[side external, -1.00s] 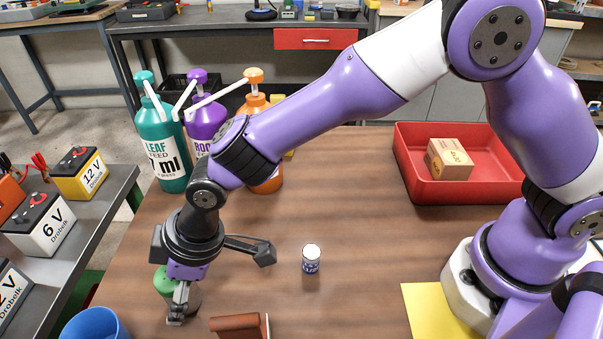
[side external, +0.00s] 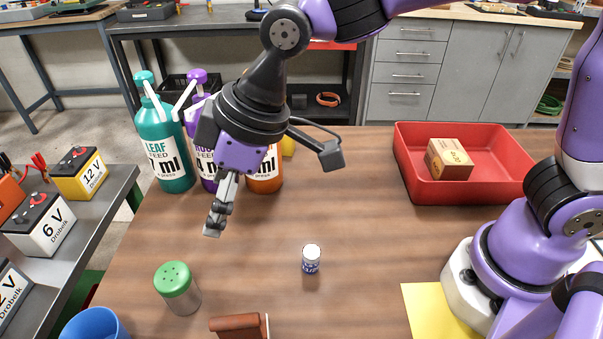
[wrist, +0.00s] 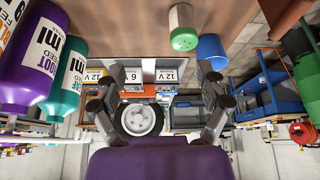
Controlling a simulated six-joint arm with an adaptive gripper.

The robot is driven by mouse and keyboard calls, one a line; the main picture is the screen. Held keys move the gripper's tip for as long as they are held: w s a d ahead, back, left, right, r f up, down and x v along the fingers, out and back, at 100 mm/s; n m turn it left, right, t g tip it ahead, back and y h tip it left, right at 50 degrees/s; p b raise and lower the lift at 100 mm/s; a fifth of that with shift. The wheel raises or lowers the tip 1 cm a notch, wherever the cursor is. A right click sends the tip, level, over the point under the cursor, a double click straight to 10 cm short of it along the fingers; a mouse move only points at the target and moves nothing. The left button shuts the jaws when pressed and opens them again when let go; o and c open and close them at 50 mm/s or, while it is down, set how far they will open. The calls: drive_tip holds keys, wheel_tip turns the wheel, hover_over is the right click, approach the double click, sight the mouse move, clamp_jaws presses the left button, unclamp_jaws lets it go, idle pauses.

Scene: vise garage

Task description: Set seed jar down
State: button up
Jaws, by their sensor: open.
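The jar with a green perforated lid and grey body (side external: 178,287) stands upright on the wooden table at the lower left of the side view. It also shows at the top of the wrist view (wrist: 183,28), with nothing gripping it. My gripper (side external: 272,195) is open, its fingers spread wide and empty, raised above the table and well apart from the jar. Both fingers also show in the wrist view (wrist: 155,85). A smaller jar with a white lid and blue label (side external: 311,259) stands upright near the table's middle.
Several pump bottles, including a teal one (side external: 166,145), stand at the table's back left, behind my gripper. A blue cup (side external: 93,325) and a brown block (side external: 240,327) are near the front. A red tray (side external: 498,190) holds a cardboard box (side external: 449,159). The middle of the table is mostly clear.

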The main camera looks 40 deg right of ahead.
drive_tip(key=s+d+m+h, duration=0.1)
drive_tip(key=s+d+m, duration=0.2)
drive_tip(key=d, duration=0.5)
drive_tip(key=s+d+r+m+t+h, duration=0.1)
drive_tip(key=s+d+m, duration=0.2)
drive_tip(key=d, duration=0.5)
drive_tip(key=s+d+r+m+t+h, duration=0.1)
drive_tip(key=s+d+m, duration=0.2)
drive_tip(key=d, duration=0.5)
drive_tip(key=shift+r+m+h, duration=0.25)
drive_tip(key=shift+m+h, duration=0.15)
drive_tip(key=shift+m, duration=0.1)
